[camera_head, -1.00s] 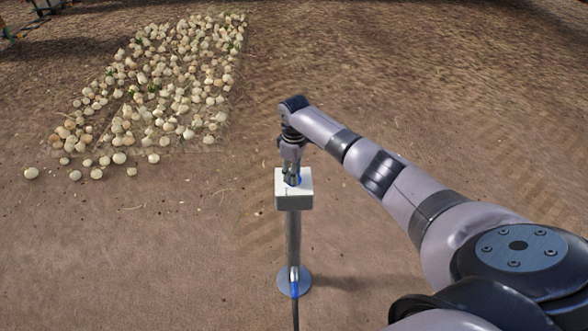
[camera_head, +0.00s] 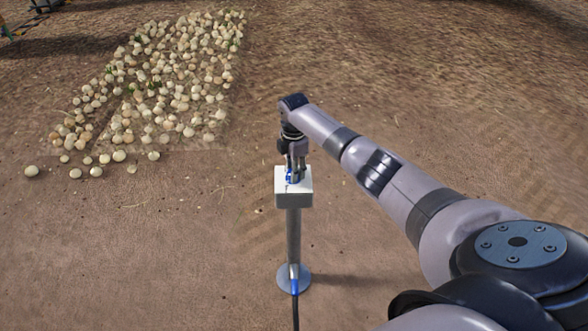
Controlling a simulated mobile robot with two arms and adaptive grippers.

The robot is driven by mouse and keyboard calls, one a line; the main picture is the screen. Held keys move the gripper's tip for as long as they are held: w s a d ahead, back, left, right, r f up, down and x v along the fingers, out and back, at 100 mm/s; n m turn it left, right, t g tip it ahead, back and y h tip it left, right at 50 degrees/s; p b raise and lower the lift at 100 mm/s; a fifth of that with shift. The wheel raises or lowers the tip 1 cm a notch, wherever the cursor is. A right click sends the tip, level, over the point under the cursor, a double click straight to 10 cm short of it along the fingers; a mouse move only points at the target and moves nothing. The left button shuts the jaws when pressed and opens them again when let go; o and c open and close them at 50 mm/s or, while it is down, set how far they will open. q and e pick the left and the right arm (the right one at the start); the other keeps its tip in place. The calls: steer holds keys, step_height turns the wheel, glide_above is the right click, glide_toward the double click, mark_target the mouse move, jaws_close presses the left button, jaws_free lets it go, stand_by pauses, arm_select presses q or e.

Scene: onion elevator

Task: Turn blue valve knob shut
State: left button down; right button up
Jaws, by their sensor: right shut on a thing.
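The blue valve knob (camera_head: 290,179) is on top of a white box (camera_head: 293,200) on a grey post (camera_head: 293,237). Only a small part of the blue shows between and beside the fingers. My right gripper (camera_head: 294,178) points down over the box and is shut on the knob. The knob's exact angle is hard to make out. My left gripper is not in view.
The post stands on a round base plate (camera_head: 284,284) with a blue fitting and a dark hose (camera_head: 296,312) running toward me. A bed of pale onions (camera_head: 165,90) lies at the upper left. Bare soil surrounds the post.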

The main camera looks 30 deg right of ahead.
steer(key=shift+n, duration=1.7)
steer(key=o, duration=1.1)
steer(key=shift+o, duration=0.2)
step_height(320, 180, up, 12)
